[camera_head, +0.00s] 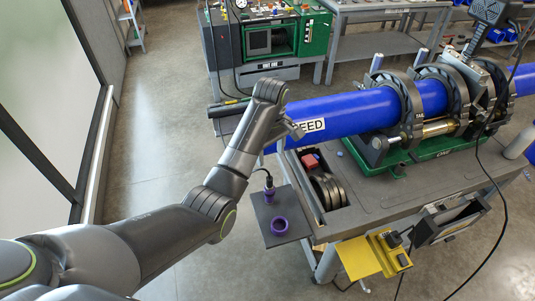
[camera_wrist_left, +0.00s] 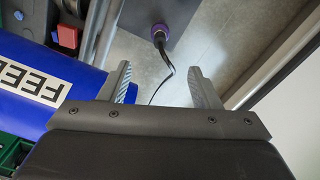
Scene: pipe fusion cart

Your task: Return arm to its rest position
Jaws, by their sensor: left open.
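My left arm comes in from the lower left of the head view. Its left gripper (camera_head: 296,130) is beside the near end of the blue pipe (camera_head: 350,108), by the FEED label. In the left wrist view the left gripper (camera_wrist_left: 160,72) has its two fingers apart with nothing between them. The blue pipe (camera_wrist_left: 40,82) lies to the left of the fingers there. In the head view the arm's wrist hides part of the pipe's end. My right gripper is not in view.
The pipe is held in clamps (camera_head: 415,95) on the cart (camera_head: 400,195). A small side shelf (camera_head: 296,220) carries a purple ring (camera_head: 279,226) and a purple-based corded item (camera_head: 269,190). A yellow bracket (camera_head: 362,258) juts from the cart's front. Open floor (camera_head: 165,130) lies left of the cart.

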